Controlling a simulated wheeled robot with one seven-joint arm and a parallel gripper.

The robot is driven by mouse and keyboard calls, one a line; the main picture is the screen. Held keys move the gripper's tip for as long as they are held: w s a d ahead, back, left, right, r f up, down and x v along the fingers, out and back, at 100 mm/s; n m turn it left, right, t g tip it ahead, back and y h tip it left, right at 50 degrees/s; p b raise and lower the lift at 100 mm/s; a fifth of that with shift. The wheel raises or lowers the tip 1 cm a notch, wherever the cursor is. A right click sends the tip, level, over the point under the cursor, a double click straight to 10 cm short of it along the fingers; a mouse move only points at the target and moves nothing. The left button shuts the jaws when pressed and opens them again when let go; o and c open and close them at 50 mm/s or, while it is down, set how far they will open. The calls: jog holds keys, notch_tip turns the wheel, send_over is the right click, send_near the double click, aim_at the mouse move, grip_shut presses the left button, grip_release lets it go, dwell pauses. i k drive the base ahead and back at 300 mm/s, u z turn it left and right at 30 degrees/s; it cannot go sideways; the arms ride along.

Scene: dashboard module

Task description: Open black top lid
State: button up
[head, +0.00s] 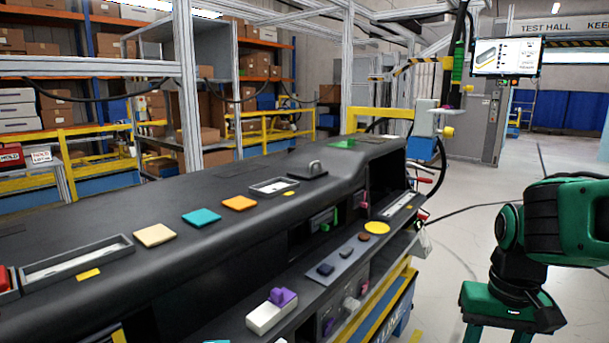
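The dashboard module's long black top (330,178) runs from the lower left to the centre. A black lid (300,174) with a raised grey loop handle (316,167) lies flat on it near the far end, and it looks closed. Part of my green arm stands at the right, apart from the dashboard. My gripper is out of view, so its opening cannot be seen.
A shallow grey tray (252,189), orange (239,203), teal (202,217) and cream (154,235) tiles line the top. A white-and-purple block (271,311) sits on the lower shelf.

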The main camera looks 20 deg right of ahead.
aim_at(310, 173)
jog(key=u, duration=1.95)
jog(key=k, duration=0.75)
jog(key=z, duration=1.9)
jog(key=i, duration=1.05)
jog(key=u, duration=0.05)
